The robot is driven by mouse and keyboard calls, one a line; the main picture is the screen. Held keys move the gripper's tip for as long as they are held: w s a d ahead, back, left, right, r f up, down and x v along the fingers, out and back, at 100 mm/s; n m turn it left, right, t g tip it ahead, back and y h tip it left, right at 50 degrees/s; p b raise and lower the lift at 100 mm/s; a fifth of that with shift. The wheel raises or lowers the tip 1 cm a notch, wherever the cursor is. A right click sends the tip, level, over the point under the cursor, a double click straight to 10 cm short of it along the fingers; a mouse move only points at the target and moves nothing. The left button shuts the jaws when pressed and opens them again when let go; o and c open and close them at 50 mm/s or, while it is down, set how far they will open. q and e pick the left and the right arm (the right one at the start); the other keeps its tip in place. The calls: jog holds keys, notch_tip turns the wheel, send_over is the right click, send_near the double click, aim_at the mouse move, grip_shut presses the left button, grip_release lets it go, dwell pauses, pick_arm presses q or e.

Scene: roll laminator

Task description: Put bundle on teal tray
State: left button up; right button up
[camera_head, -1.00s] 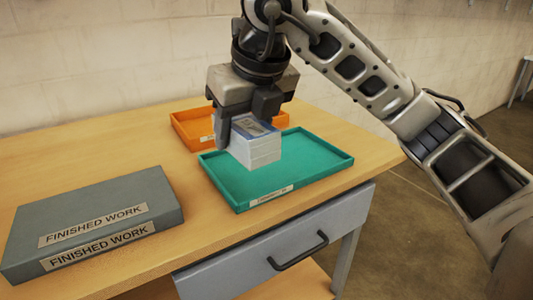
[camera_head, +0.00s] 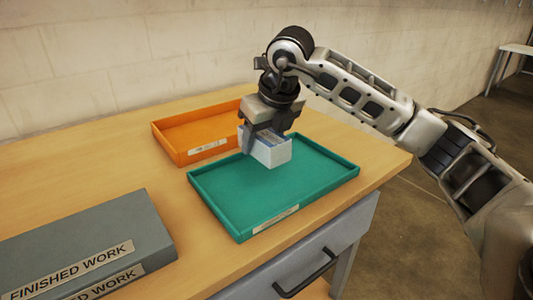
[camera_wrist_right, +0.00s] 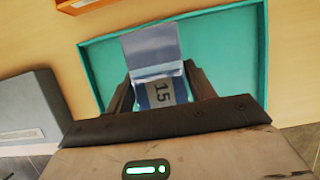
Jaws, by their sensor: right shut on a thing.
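The bundle (camera_head: 271,151) is a white block with a blue top, held in my right gripper (camera_head: 262,141). In the right wrist view the teal tray (camera_wrist_right: 228,45) is behind the bundle. I cannot tell whether the bundle touches the tray floor. My left gripper is not in view.
An orange tray (camera_head: 180,135) sits behind and left of the teal tray. A grey box marked FINISHED WORK (camera_head: 85,240) lies at the front left. A drawer with a black handle (camera_head: 305,275) is under the table (camera_head: 60,160). The teal tray's near part is empty.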

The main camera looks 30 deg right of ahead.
jog(key=shift+w+d+f, duration=0.25)
jog(key=shift+d+f, duration=0.15)
jog(key=shift+f, duration=0.1)
jog(key=f, duration=0.3)
jog(key=shift+w+d+f, duration=0.15)
jog(key=shift+d, duration=0.15)
jog(key=shift+f, duration=0.25)
jog(key=shift+f, duration=0.15)
jog(key=o, duration=1.2)
jog(key=shift+o, duration=0.2)
